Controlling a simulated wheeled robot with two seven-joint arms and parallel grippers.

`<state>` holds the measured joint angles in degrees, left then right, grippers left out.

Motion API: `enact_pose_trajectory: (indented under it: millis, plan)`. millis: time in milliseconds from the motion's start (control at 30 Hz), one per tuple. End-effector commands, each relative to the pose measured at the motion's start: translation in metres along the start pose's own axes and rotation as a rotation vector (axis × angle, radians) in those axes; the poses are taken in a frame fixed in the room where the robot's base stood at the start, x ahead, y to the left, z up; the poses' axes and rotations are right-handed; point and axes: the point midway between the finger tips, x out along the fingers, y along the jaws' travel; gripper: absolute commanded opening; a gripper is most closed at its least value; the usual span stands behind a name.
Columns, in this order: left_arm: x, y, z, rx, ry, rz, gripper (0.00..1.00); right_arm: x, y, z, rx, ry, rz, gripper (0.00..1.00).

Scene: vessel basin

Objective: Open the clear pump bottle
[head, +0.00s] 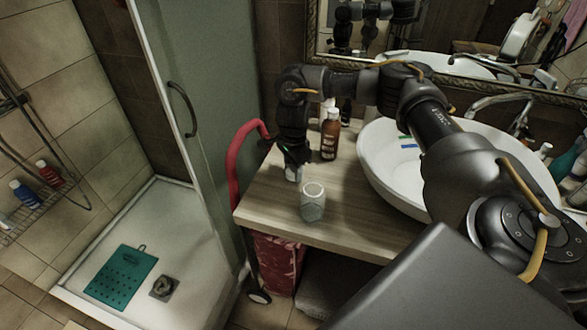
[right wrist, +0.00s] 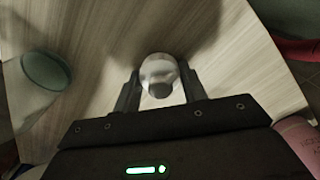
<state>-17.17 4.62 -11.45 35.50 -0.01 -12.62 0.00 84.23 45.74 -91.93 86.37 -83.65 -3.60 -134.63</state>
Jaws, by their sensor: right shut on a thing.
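My right gripper (head: 292,160) points down at the counter's left part. In the right wrist view its two fingers (right wrist: 161,92) are shut on a small, pale, glossy round piece (right wrist: 158,70). The head view shows this piece as a small whitish shape (head: 293,173) under the fingers. I cannot tell whether it touches the counter. A squat, pale, translucent vessel (head: 313,203) stands upright in front and to the right of the gripper, apart from it. In the right wrist view its round greenish top (right wrist: 46,70) shows at left. No pump head is clearly visible. My left gripper is out of view.
A brown bottle (head: 330,134) stands behind the gripper on the wooden counter (head: 270,208). A white basin (head: 379,160) lies to the right, under my right arm. A red curved handle (head: 236,160) rises beside the counter's left edge. The front left counter is bare.

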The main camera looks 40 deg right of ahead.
Motion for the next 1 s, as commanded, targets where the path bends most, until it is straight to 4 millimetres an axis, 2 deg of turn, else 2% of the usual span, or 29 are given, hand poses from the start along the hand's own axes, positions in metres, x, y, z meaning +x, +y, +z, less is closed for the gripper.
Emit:
enact_pose_trajectory:
  millis: [200, 233, 367, 600, 733, 867, 1000]
  plan:
    - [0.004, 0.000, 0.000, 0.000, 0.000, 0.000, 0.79, 0.005, 0.000, 0.000, -0.001, 0.000, 0.001, 0.15]
    - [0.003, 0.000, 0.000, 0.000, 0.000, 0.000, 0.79, 0.004, 0.000, 0.000, -0.001, 0.000, 0.000, 0.46]
    - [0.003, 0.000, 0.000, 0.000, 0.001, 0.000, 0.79, 0.004, 0.000, 0.000, -0.001, 0.000, 0.001, 0.63]
    - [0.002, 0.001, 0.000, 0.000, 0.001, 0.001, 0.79, 0.003, 0.000, 0.000, -0.001, 0.000, 0.001, 0.64]
    - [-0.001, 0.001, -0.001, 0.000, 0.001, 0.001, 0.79, -0.007, -0.001, 0.000, -0.002, 0.000, -0.002, 0.64]
    - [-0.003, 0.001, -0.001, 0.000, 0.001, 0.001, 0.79, -0.029, -0.001, 0.000, -0.003, 0.001, -0.005, 0.64]
    - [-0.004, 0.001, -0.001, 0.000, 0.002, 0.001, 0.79, -0.059, -0.002, 0.000, -0.003, 0.001, -0.006, 0.64]
